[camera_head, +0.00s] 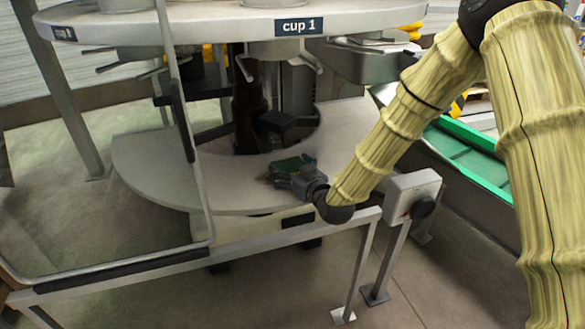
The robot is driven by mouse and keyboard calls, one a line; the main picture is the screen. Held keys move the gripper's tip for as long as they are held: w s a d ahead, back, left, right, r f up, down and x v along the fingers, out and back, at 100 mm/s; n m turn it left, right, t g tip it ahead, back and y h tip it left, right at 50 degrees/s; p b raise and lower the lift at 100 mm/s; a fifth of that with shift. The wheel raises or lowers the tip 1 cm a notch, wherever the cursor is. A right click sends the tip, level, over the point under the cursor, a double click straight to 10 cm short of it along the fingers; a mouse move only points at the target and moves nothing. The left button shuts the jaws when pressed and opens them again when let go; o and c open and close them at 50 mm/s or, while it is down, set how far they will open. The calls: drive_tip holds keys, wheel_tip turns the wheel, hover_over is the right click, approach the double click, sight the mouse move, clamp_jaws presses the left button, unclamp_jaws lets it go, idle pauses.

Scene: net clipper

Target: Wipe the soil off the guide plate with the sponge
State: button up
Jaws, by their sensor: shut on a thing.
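The guide plate (150,170) is a grey, rounded flat plate low under the round table of the machine. My gripper (284,172) reaches over the front rail to the plate's right-middle part. It is shut on the sponge (291,163), which shows as a small green piece between the fingers. The sponge is at or just above the plate; I cannot tell whether it touches.
A metal rail (200,252) and a thin upright frame (188,130) stand in front of the plate. A grey control box (411,197) on a post is right of my gripper. A round upper table (220,22) labelled "cup 1" overhangs the plate. A green conveyor (470,155) lies at right.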

sight(280, 170)
drive_tip(key=shift+s+a, duration=0.55)
drive_tip(key=shift+a, duration=1.1)
drive_tip(key=shift+s+a, duration=0.5)
drive_tip(key=shift+a, duration=1.2)
drive_tip(key=shift+s+a, duration=0.55)
drive_tip(key=shift+a, duration=1.1)
drive_tip(key=shift+f, duration=0.15)
drive_tip(key=shift+d, duration=0.15)
drive_tip(key=shift+w+d+r+p, duration=0.1)
drive_tip(key=shift+w+d, duration=0.25)
drive_tip(key=shift+d, duration=0.75)
drive_tip(key=shift+w+d+r+p, duration=0.1)
drive_tip(key=shift+w+d, duration=0.3)
drive_tip(key=shift+d, duration=0.75)
drive_tip(key=shift+w+d+p, duration=0.1)
drive_tip(key=shift+w+d, duration=0.25)
drive_tip(key=shift+d, duration=0.9)
drive_tip(key=shift+w+d, duration=0.1)
drive_tip(key=shift+w+d+f, duration=0.1)
drive_tip(key=shift+w+d, duration=0.15)
drive_tip(key=shift+d, duration=0.55)
drive_tip(key=shift+w+d+f, duration=0.1)
drive_tip(key=shift+w+d, duration=0.15)
drive_tip(key=shift+d, duration=0.55)
drive_tip(key=shift+r, duration=0.15)
